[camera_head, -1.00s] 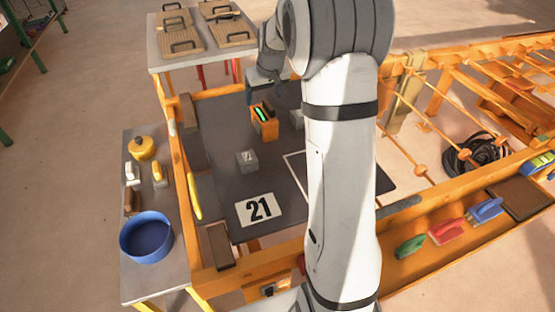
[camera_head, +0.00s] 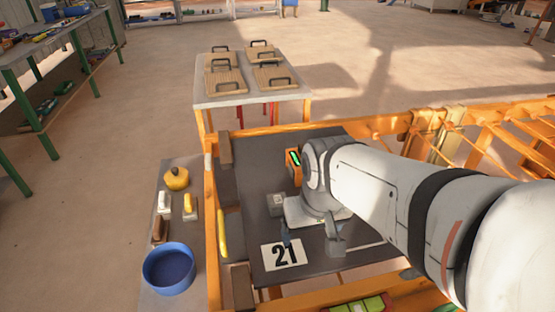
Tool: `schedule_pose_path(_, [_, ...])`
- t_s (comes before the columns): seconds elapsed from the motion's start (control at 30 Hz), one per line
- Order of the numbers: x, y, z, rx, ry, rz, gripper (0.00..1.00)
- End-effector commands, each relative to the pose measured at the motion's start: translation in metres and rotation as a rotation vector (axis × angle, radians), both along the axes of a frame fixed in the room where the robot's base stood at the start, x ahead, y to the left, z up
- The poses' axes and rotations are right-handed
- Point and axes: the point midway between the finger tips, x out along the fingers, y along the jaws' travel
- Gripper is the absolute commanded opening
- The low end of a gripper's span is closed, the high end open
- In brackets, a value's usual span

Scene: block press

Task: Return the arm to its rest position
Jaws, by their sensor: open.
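My arm (camera_head: 410,195) reaches in from the right, and its white wrist covers the middle of the dark work surface (camera_head: 262,180). My gripper (camera_head: 311,244) points toward the front of the surface, its two fingers spread apart with nothing seen between them. One finger is near the white card marked 21 (camera_head: 284,254). A grey block (camera_head: 276,203) sits just left of the wrist. An orange block with a green-lit top (camera_head: 293,164) stands behind it, partly hidden by the wrist. The right part of the surface is hidden by my arm.
An orange frame (camera_head: 212,240) surrounds the surface. A side table on the left holds a blue bowl (camera_head: 168,268), a yellow pot (camera_head: 176,178) and brushes. A table (camera_head: 250,98) behind carries several wooden boards with black handles. Open floor lies at the left and back.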

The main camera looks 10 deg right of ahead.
Motion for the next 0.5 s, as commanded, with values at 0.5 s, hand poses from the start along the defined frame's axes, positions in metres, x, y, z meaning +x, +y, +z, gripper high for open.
schedule_pose_path(0.5, [-0.002,0.000,0.028,-0.001,-0.008,0.001,0.78])
